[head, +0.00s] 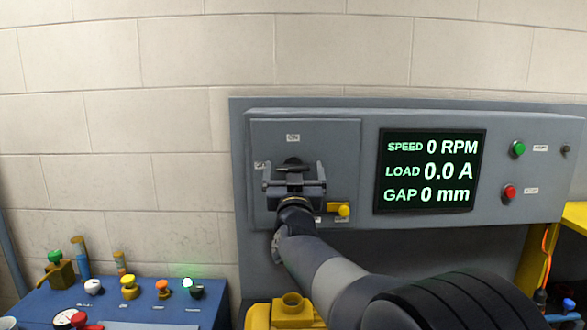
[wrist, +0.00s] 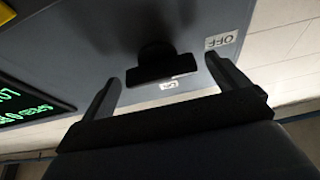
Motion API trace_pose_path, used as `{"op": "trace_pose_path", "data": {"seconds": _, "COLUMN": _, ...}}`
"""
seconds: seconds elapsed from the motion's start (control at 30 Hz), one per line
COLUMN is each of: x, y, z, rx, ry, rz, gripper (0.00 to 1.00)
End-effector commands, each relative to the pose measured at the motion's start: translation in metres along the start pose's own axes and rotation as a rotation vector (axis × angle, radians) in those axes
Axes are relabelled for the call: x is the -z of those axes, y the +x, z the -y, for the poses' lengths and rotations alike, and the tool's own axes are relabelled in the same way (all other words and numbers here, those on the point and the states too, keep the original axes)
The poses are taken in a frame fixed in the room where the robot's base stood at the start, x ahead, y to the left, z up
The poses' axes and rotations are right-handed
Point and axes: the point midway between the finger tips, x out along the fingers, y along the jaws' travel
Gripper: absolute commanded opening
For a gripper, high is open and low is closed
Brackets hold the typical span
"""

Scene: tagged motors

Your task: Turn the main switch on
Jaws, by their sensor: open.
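The main switch is a black knob with a bar handle (head: 291,166) on the grey panel at the left of the console. Its bar lies roughly level in the head view, with one end toward the label on its left. In the wrist view the black handle (wrist: 160,67) shows with an OFF label (wrist: 221,40) off its right end. My gripper (head: 293,178) is in front of the switch. Its fingers are apart, one toward each end of the handle, with gaps visible on both sides in the wrist view.
A screen (head: 432,171) reads 0 RPM, 0.0 A and 0 mm. Green (head: 518,149) and red (head: 509,192) buttons sit right of it. A yellow part (head: 338,209) is just below right of my gripper. A blue bench (head: 130,303) with several motors or knobs stands lower left.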

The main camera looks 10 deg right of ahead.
Motion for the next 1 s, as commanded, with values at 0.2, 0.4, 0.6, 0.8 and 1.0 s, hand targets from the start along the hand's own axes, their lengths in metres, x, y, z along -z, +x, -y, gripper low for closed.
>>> {"op": "trace_pose_path", "data": {"seconds": 0.2, "x": -0.0006, "y": 0.0006, "z": 0.0001, "rx": 0.0, "ry": 0.0, "rz": 0.0, "gripper": 0.95}}
{"op": "trace_pose_path", "data": {"seconds": 0.4, "x": -0.0005, "y": 0.0004, "z": 0.0002, "rx": 0.0, "ry": 0.0, "rz": 0.0, "gripper": 0.81}}
{"op": "trace_pose_path", "data": {"seconds": 0.6, "x": -0.0004, "y": 0.0004, "z": 0.0002, "rx": 0.0, "ry": 0.0, "rz": 0.0, "gripper": 0.64}}
{"op": "trace_pose_path", "data": {"seconds": 0.8, "x": -0.0004, "y": 0.0003, "z": 0.0003, "rx": 0.0, "ry": 0.0, "rz": 0.0, "gripper": 0.5}}
{"op": "trace_pose_path", "data": {"seconds": 1.0, "x": -0.0007, "y": 0.0002, "z": 0.0007, "rx": -0.005, "ry": 0.016, "rz": 0.0, "gripper": 0.5}}
